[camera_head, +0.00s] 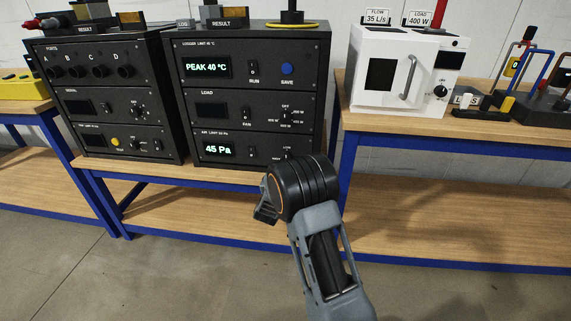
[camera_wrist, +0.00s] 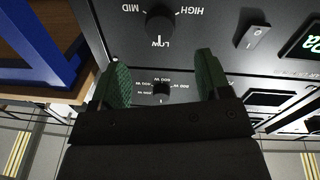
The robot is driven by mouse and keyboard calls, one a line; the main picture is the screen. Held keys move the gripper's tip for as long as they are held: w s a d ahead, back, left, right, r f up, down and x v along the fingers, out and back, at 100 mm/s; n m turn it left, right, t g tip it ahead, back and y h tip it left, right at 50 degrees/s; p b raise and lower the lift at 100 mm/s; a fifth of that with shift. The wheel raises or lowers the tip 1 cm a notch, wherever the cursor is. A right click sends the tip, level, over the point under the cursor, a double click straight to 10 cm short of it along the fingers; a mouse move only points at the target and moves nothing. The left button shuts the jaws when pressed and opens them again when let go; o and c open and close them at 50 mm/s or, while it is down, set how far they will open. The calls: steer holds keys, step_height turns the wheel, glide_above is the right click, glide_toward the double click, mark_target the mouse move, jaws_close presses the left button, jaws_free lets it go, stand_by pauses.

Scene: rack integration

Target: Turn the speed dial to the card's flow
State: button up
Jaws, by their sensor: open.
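The speed dial (camera_wrist: 160,25), a black knob with LOW, MID and HIGH marks, shows at the top of the wrist view. In the head view it sits on the bottom panel of the right rack and is mostly hidden by my wrist. The flow card (camera_head: 377,17) reads "FLOW 35 L/s" and stands on the white oven. My gripper (camera_wrist: 165,75) is open and empty in front of the panel, its green-padded fingers apart. The speed dial lies beyond the fingertips, and they do not visibly touch it.
The bottom panel's display (camera_head: 219,149) reads 45 Pa, with a switch beside it. The load dial (camera_wrist: 161,90) shows between the fingers in the wrist view. The load card (camera_head: 418,18) reads 400 W. A wooden bench (camera_head: 215,172) with blue legs bears the racks.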

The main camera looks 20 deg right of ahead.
mark_target(286, 158)
steer(key=b+x, duration=0.1)
steer(key=x, duration=0.7)
steer(key=shift+w+d, duration=0.2)
steer(key=shift+w, duration=0.05)
steer(key=c, duration=0.9)
